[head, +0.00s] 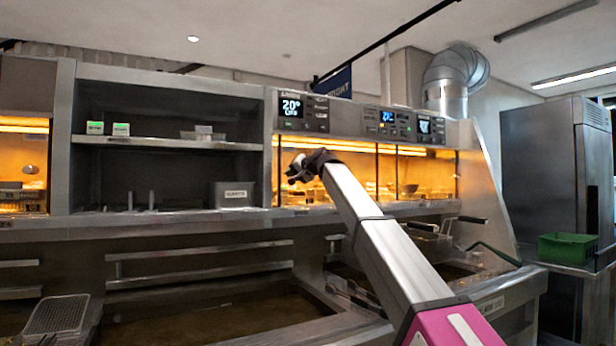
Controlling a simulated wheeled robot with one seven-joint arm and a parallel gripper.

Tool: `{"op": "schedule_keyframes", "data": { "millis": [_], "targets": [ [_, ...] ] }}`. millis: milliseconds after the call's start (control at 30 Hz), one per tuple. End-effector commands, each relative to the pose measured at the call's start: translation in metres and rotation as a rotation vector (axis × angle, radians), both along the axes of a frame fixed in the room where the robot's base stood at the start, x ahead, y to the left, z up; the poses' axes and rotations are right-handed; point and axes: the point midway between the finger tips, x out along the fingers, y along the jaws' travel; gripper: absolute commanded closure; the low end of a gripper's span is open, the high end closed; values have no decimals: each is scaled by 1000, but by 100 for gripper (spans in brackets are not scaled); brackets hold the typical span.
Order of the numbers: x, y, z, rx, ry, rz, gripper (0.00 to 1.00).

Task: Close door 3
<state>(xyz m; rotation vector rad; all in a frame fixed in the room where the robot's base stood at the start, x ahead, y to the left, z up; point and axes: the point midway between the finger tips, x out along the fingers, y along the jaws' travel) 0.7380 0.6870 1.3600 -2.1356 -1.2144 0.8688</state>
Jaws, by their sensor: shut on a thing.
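My gripper (306,167) is dark and small in the head view, at the end of my arm, in front of the left part of a lit, glass-fronted heated cabinet (458,176). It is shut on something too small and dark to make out. The cabinet front is split by thin upright dividers, and food glows orange behind it. No number marks any door, so I cannot tell which one is door 3 or how far it stands open. My arm covers part of the cabinet front.
Fryer vats with a wire basket (58,314) run below. Open dark shelves (165,143) hold a grey tub (232,194). Displays (304,112) sit above the cabinet. A green crate (568,248) stands at right by a steel fridge (545,165).

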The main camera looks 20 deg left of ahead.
Motion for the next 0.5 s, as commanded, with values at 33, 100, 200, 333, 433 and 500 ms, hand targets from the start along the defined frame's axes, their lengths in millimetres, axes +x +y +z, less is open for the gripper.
{"op": "schedule_keyframes", "data": {
  "millis": [33,100,200,333,433,500],
  "targets": [
    [-8,6,0,-1,0,4,100],
    [-14,10,0,-1,0,2,100],
    [-19,15,0,-1,0,2,100],
    [-22,18,0,0,0,1,100],
    [-22,19,0,0,1,2,100],
    [-23,19,0,0,1,3,100]
  ]
}}
